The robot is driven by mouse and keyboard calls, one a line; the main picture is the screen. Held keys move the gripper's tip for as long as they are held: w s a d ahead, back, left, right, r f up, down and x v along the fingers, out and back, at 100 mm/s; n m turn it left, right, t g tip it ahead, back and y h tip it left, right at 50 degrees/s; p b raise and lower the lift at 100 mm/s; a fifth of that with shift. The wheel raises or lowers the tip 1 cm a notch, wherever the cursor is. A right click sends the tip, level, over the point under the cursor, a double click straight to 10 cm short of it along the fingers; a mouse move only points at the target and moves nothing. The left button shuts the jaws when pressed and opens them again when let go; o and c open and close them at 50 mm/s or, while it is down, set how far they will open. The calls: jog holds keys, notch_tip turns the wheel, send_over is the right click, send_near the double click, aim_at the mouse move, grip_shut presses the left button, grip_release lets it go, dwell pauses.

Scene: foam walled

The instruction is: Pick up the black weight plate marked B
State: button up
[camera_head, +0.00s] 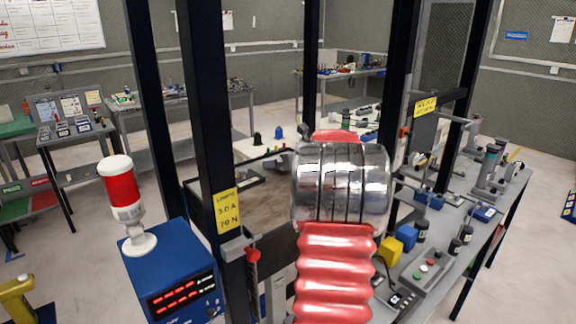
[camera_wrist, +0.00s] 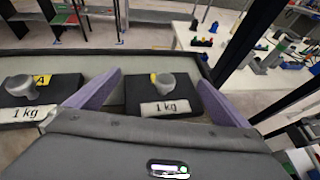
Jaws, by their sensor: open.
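In the wrist view, my gripper (camera_wrist: 160,79) is open, its two purple fingers spread left and right. Between and beyond the fingers lies a black weight plate (camera_wrist: 186,92) with a grey knob (camera_wrist: 167,83) and a white "1 kg" label. A yellow tag beside its knob is mostly hidden, so I cannot read its letter. To the left lies a second black plate (camera_wrist: 64,88), with a yellow tag marked A, a grey knob and a "1 kg" label. I cannot tell whether the fingers touch the right plate. In the head view, my arm hides the gripper.
Dark upright posts (camera_head: 208,130) frame the work area. A blue box (camera_head: 172,278) with a red-and-white beacon (camera_head: 122,188) stands at left. A bench (camera_head: 488,205) with several devices runs along the right. Open floor shows at the far left and right.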

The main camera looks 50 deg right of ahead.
jog(key=shift+c, duration=0.4)
jog(key=c, duration=1.5)
jog(key=shift+r, duration=0.1)
jog(key=shift+c, duration=0.8)
jog(key=shift+r, duration=5.1)
jog(key=shift+c, duration=0.4)
